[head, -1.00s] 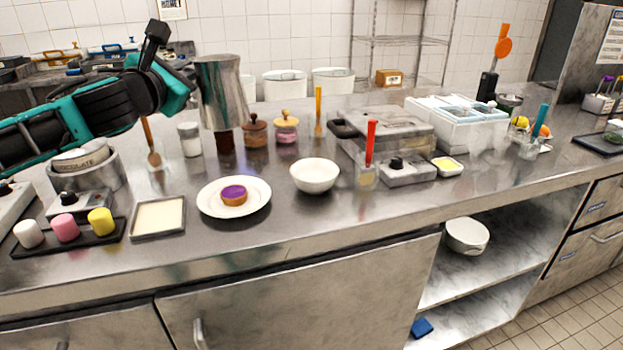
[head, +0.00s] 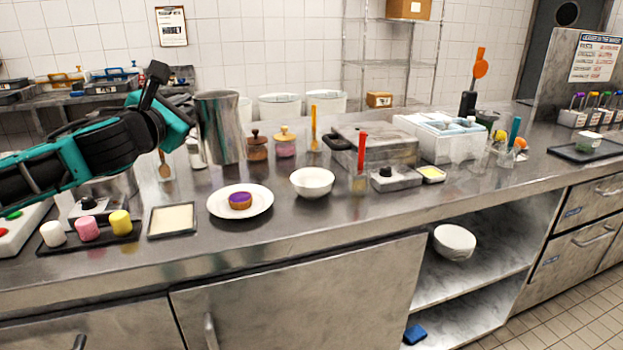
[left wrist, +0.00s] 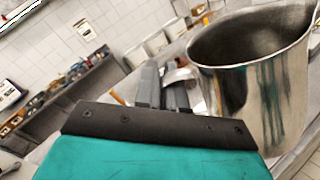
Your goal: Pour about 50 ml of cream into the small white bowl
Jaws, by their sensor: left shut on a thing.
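A steel pitcher (head: 221,128) is held upright by my left gripper (head: 190,112), above the back left of the counter. In the left wrist view the pitcher (left wrist: 262,85) stands at the right with its open top showing; the liquid inside is hidden. The gripper (left wrist: 175,88) is shut at the pitcher's handle side. The small white bowl (head: 312,182) sits upright on the counter in the middle, to the right of and below the pitcher. Its inside looks plain white; I cannot tell any content. My right gripper is in no view.
A white plate (head: 262,203) with a purple-topped tart (head: 240,200) lies left of the bowl. A grey machine (head: 375,150) and a clear cup with a red-handled tool (head: 362,155) stand right of it. Lidded jars (head: 285,146) stand behind. Another white bowl (head: 455,242) rests on the shelf below.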

